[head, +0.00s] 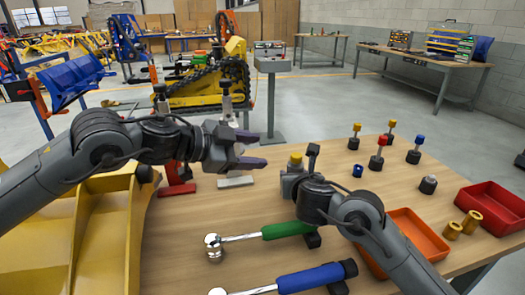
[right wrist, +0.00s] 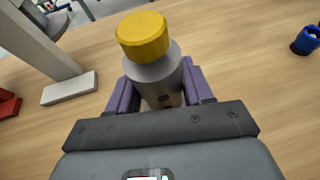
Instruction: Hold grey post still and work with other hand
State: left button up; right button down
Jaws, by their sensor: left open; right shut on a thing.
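The grey post (right wrist: 155,82) with a yellow cap (right wrist: 143,36) stands between the purple fingers of my right gripper (right wrist: 160,88), which is shut on it. In the head view the yellow cap (head: 296,158) shows just above the right gripper (head: 294,180); the post's body is mostly hidden there. My left gripper (head: 262,150) is open and empty, to the left of the capped post, with its fingers pointing right.
Several capped posts (head: 377,160) and a bare post (head: 428,186) stand at right with a blue ring (head: 358,171). Green-handled (head: 288,229) and blue-handled (head: 312,277) tools lie in front.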

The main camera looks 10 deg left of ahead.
aim_at(295, 155)
pick_arm(q)
jog(key=w+d+f+m, duration=0.1)
jog(key=w+d+m, duration=0.1)
jog(key=m, duration=0.8)
jog(key=w+d+f+m, duration=0.2)
jog(key=w+d+m, duration=0.1)
jog(key=m, duration=0.7)
jog(key=w+d+f+m, duration=0.1)
jog(key=w+d+m, duration=0.1)
jog(key=m, duration=0.8)
jog(key=shift+w+d+f, duration=0.1)
jog(key=shift+d+f, duration=0.1)
jog(key=shift+d, duration=0.25)
jog(key=shift+w+d+f, duration=0.1)
jog(key=shift+d+f, duration=0.1)
jog(key=shift+d, duration=0.2)
jog(key=shift+s, duration=0.1)
jog(key=shift+g, duration=0.3)
grip_shut()
